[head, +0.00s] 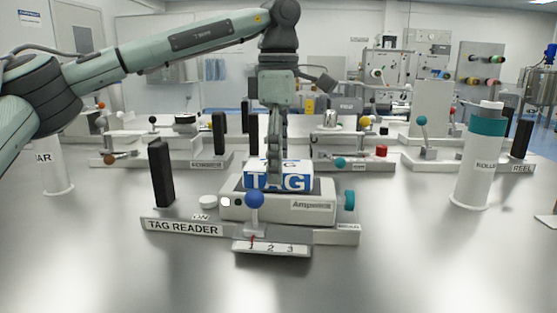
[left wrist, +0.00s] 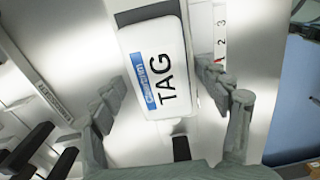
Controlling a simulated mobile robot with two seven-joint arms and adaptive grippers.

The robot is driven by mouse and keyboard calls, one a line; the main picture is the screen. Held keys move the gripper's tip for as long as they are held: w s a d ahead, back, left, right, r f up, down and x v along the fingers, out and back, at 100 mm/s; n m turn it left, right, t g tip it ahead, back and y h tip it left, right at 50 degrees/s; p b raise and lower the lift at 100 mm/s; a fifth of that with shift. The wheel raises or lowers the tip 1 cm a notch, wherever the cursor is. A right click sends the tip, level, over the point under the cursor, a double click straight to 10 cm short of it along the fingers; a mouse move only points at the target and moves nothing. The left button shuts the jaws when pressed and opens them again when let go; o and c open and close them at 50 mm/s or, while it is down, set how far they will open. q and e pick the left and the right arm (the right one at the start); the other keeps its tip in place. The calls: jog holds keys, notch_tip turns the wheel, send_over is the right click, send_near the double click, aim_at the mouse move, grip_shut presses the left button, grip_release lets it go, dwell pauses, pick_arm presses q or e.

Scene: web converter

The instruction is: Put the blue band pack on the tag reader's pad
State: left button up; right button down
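The blue band pack (head: 278,181), a white box with a blue band and the word TAG, lies flat on the dark pad (head: 318,187) on top of the tag reader (head: 290,210). In the left wrist view the pack (left wrist: 160,65) lies between my left gripper's fingers, with a gap at its right side. My left gripper (head: 273,160) points straight down over the pack and looks open. It also shows in the left wrist view (left wrist: 168,90). Whether the left finger touches the pack is unclear. My right gripper is out of view.
A blue-ball lever (head: 254,199) over a 1-2-3 plate (head: 271,248) stands in front of the reader. A black post (head: 160,174) stands at its left, a teal knob (head: 349,200) at its right. A white roll column (head: 478,165) is farther right. The front table is clear.

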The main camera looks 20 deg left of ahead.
pick_arm(q)
notch_tip(320, 180, up, 12)
jog(key=shift+r, duration=0.15)
dwell(0.6)
